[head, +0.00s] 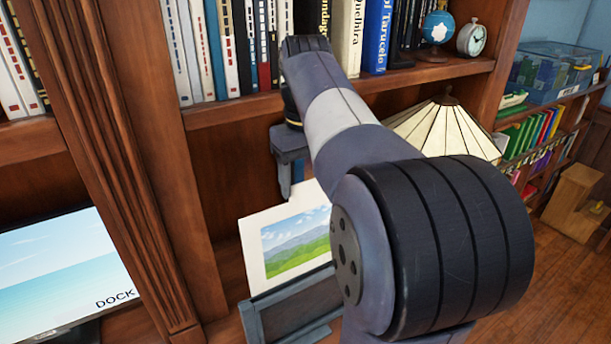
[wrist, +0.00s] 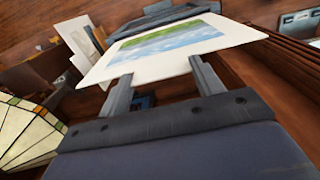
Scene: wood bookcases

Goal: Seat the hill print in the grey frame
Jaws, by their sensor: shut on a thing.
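The hill print (head: 255,228), a white-bordered picture of green hills under a blue sky, stands tilted just above and behind the grey frame (head: 250,322) in the head view. My gripper (head: 291,182) is shut on the print's upper edge, partly hidden by my arm. In the wrist view, the gripper's two fingers (wrist: 158,74) meet the near edge of the print (wrist: 215,42). The dark frame bar (wrist: 165,17) lies across its far edge.
A bookshelf with several books (head: 378,35) is above. A panelled lamp shade (head: 445,128) stands to the right, behind my arm. A low shelf (head: 535,155) stands far right.

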